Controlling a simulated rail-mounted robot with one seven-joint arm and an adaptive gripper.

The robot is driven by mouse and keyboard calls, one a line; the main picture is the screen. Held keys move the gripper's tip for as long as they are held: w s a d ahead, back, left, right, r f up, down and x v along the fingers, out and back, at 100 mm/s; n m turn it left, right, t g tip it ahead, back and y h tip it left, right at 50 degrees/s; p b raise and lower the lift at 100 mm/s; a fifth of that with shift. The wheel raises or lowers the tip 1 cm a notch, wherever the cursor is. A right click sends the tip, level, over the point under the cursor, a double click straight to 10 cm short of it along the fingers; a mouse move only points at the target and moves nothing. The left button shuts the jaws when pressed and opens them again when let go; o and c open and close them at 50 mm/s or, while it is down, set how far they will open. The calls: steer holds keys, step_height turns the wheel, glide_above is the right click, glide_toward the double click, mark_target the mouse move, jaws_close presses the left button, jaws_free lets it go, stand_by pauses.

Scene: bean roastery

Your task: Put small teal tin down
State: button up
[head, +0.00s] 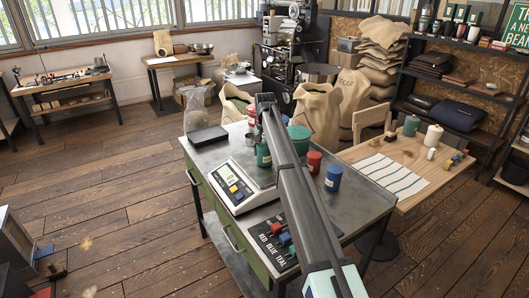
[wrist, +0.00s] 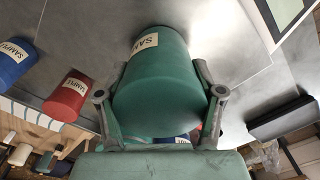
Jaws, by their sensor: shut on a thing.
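The small teal tin (wrist: 150,75) with a white "SAMPLE" label fills the middle of the wrist view. My gripper (wrist: 160,98) is shut on it, one finger on each side. In the head view the tin (head: 263,156) shows at the left of my arm, over the metal worktop beside the scale. My arm hides part of it, and the fingers are hard to make out there. I cannot tell whether the tin touches the surface below it.
The scale (head: 235,187) stands left of the tin. A larger teal container (head: 299,137), a red tin (head: 314,162) and a blue tin (head: 333,178) stand to the right. A black tray (head: 207,137) lies at the back left. The colour-labelled board (head: 270,247) lies in front.

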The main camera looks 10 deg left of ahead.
steer(key=shift+f, duration=0.15)
steer(key=o, duration=1.7)
steer(key=shift+o, duration=0.2)
step_height(320, 180, up, 12)
steer(key=b, duration=0.2)
steer(key=shift+r+b, duration=0.2)
steer(key=shift+b, duration=0.1)
